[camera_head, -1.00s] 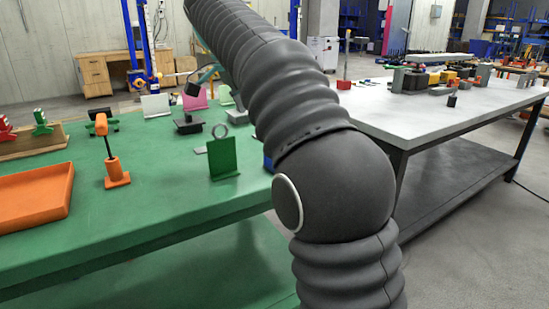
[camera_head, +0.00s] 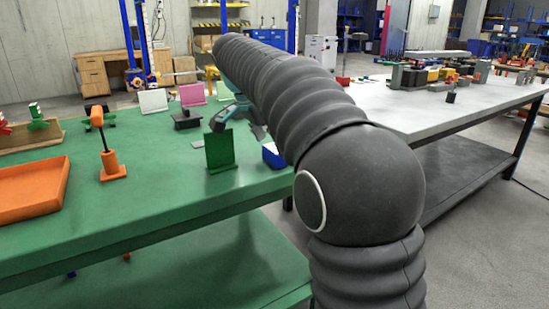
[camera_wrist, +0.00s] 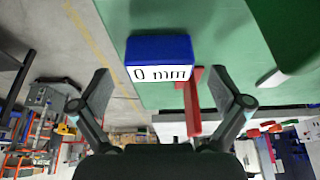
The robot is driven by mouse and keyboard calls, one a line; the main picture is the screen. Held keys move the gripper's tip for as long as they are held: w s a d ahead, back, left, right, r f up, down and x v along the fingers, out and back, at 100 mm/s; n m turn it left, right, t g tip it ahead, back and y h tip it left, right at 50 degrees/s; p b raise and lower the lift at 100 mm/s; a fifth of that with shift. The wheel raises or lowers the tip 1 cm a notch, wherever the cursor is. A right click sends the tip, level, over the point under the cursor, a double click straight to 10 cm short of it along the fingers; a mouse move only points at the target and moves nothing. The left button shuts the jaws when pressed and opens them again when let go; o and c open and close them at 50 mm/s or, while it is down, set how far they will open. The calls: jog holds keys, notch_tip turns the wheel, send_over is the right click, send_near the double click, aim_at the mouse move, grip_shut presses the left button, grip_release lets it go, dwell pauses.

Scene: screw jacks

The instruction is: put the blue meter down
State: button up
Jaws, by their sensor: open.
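The blue meter (camera_wrist: 160,50) has a white face reading "0 mm". In the wrist view it shows between and a little beyond the open fingers of my gripper (camera_wrist: 165,90), with space on both sides. In the head view the blue meter (camera_head: 272,155) is at the right edge of the green table (camera_head: 150,195), partly hidden by my arm. My gripper (camera_head: 222,117) shows there only partly, above the table behind an upright green plate (camera_head: 220,150). It is open and holds nothing.
A red bar (camera_wrist: 193,100) shows beside the meter in the wrist view. An orange tray (camera_head: 35,190) and an orange stand (camera_head: 112,168) are on the table's left. Pink (camera_head: 193,95) and white (camera_head: 153,101) plates stand behind. A grey table (camera_head: 450,110) is at right.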

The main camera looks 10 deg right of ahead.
jog(key=shift+x, duration=1.1)
jog(key=c, duration=1.5)
jog(key=shift+o, duration=0.2)
jog(key=shift+r, duration=0.15)
